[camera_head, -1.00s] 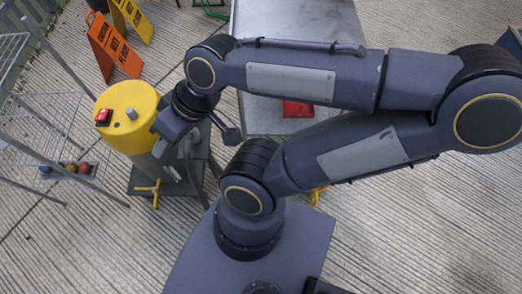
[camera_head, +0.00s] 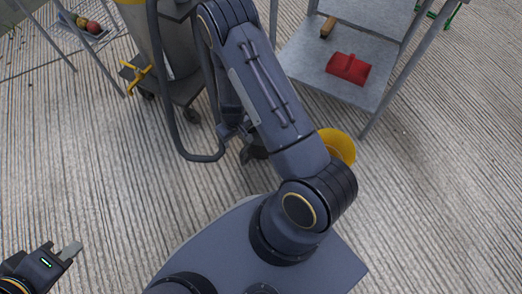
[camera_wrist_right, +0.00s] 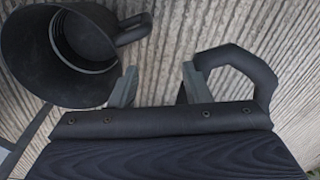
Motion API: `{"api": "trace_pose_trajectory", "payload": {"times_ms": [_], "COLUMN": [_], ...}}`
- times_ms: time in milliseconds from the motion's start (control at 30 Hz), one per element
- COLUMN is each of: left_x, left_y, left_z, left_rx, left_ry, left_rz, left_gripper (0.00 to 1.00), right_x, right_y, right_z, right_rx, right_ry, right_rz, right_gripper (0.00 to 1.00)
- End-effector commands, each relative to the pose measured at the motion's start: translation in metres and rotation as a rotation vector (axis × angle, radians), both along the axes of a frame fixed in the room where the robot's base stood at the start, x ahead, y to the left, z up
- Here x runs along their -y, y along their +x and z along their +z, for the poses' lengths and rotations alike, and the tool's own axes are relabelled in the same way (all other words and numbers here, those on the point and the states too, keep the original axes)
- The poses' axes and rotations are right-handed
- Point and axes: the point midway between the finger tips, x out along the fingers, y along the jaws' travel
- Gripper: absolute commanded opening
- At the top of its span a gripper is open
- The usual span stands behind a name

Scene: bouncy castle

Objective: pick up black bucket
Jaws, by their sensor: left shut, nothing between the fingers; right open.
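A black bucket-like vessel (camera_wrist_right: 62,55) with a side handle (camera_wrist_right: 135,28) lies tilted at the upper left of the right wrist view, its open mouth showing. My right gripper (camera_wrist_right: 158,80) is open. Its left finger is close to the vessel; I cannot tell whether they touch. The space between the fingers shows only ribbed floor. In the head view my right forearm largely hides that gripper and the vessel cannot be made out clearly. My left gripper (camera_head: 70,251) is shut and empty at the lower left of the head view, well away from the cart.
A grey cleaning cart (camera_head: 182,65) with a tubular frame stands at the upper left. A metal shelf (camera_head: 308,68) holds a red dustpan-like item (camera_head: 348,68) and a brush (camera_head: 328,27). A yellow round object (camera_head: 340,147) is partly behind my arm. Floor at right is clear.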

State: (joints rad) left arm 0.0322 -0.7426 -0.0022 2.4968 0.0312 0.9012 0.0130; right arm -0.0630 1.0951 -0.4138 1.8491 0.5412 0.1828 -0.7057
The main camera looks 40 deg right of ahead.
Motion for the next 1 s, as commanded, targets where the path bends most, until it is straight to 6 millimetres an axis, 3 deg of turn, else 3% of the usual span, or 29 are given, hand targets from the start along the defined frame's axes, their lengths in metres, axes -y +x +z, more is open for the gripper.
{"api": "trace_pose_trajectory", "payload": {"times_ms": [33,200,467,700,1000], "left_x": [0.000,0.000,0.000,0.000,0.000], "left_y": [0.000,0.000,0.000,0.000,0.000], "left_z": [-0.021,-0.033,-0.048,-0.074,-0.077], "left_rx": [0.000,0.001,0.001,0.001,0.001], "left_ry": [0.000,0.000,0.000,0.000,0.000], "left_rz": [0.000,0.000,0.000,0.000,0.000], "left_gripper": [0.00,0.00,0.00,0.00,0.00], "right_x": [0.002,0.007,0.008,0.011,0.011], "right_y": [-0.006,-0.014,-0.016,-0.018,-0.018], "right_z": [-0.039,-0.077,-0.107,-0.143,-0.152], "right_rx": [-0.018,-0.036,-0.038,-0.038,-0.037], "right_ry": [-0.026,-0.070,-0.073,-0.072,-0.072], "right_rz": [0.021,0.058,0.059,0.058,0.060], "right_gripper": [0.43,0.43,0.43,0.43,0.43]}}
